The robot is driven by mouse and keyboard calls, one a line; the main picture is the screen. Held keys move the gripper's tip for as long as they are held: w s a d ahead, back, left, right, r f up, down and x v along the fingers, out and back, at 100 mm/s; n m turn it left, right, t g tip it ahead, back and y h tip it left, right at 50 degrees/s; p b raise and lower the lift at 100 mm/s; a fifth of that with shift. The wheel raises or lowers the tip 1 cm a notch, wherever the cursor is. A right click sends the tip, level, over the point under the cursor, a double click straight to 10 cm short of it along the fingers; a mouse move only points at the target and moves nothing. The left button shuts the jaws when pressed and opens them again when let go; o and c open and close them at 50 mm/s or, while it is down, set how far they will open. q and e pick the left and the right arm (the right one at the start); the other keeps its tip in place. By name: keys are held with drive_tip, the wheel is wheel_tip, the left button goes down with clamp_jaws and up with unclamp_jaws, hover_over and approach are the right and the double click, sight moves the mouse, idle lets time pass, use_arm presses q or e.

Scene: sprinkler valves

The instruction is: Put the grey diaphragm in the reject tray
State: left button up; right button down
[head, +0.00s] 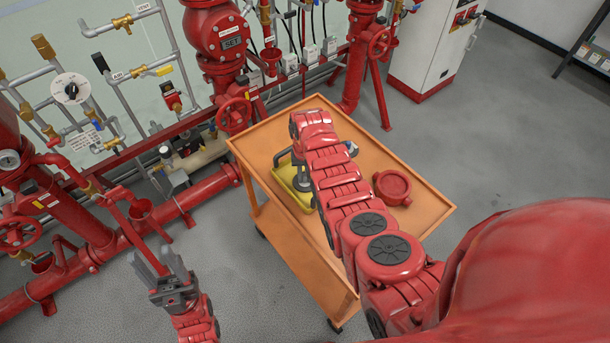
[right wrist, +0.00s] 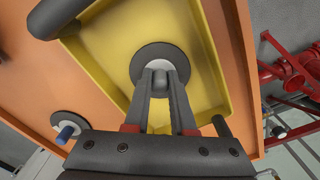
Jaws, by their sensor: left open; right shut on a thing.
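The grey diaphragm (right wrist: 149,55) is a dark grey disc with a pale centre hub. My right gripper (right wrist: 161,78) is shut on its hub, over the yellow tray (right wrist: 205,80). I cannot tell whether the disc touches the tray floor. In the head view the yellow tray (head: 282,179) sits on the orange cart, partly hidden by my right arm, and the dark disc (head: 304,184) shows beside the arm. My right gripper (head: 298,172) is mostly hidden there. My left gripper (head: 162,263) is open and empty, left of the cart.
The orange cart (head: 421,211) also holds a red round part (head: 392,187) at right. A dark cylinder (right wrist: 55,15) shows near a tray corner. Red pipes and valves (head: 225,35) stand behind.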

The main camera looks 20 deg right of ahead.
drive_tip(key=shift+f, duration=0.1)
drive_tip(key=c, duration=0.8)
unclamp_jaws()
drive_tip(key=shift+o, duration=0.2)
drive_tip(key=shift+r, duration=0.2)
